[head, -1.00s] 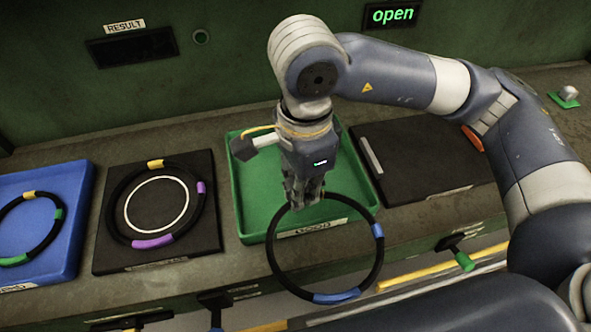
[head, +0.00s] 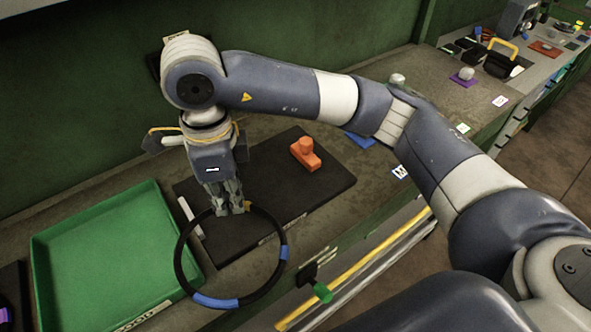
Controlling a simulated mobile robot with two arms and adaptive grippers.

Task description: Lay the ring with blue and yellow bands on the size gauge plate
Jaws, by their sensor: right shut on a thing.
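My right gripper (head: 228,211) is shut on the far side of a black ring (head: 180,265). The ring has two blue bands, and a small yellow patch shows beside the fingers. The ring hangs tilted in front of the left part of a flat black plate (head: 320,175), apparently above it; any contact cannot be told. This plate has a pale bar at its left end, and its front label is unreadable, so I cannot confirm that it is the size gauge plate. My left gripper is not in view.
An orange knobbed block (head: 305,156) stands on the black plate's far part. An empty green tray (head: 100,255) lies to the left. A green-tipped handle (head: 321,291) juts from the bench front. More bench items stand at the far right.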

